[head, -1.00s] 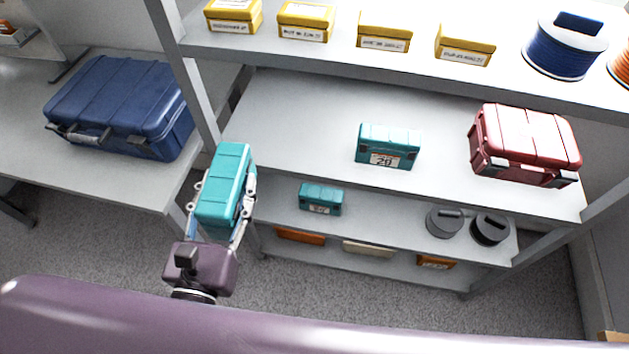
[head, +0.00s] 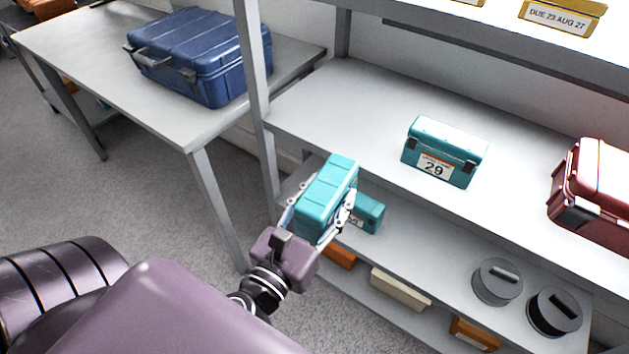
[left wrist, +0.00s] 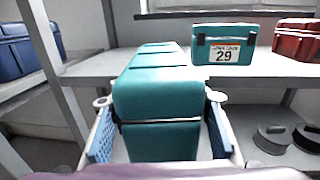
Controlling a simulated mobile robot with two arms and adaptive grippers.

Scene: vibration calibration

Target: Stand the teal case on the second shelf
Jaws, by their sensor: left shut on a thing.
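My left gripper (head: 318,208) is shut on a teal case (head: 328,194), with one finger on each side of it. The case is held in front of the rack, near its left post. In the left wrist view, the held teal case (left wrist: 158,95) sits between the two blue-padded fingers and points toward the shelf edge. A second teal case labelled 29 (head: 444,155) stands on the grey shelf (head: 350,120) below the yellow boxes; it also shows in the left wrist view (left wrist: 223,45). A smaller teal case (head: 369,213) on the shelf below is partly hidden behind the held case. My right gripper is out of view.
A red case (head: 597,190) stands right of case 29. The shelf left of case 29 is clear. A grey rack post (head: 257,90) rises at its left end. A blue case (head: 198,55) lies on the side table (head: 90,50). Dark round weights (head: 497,282) sit on the lower shelf.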

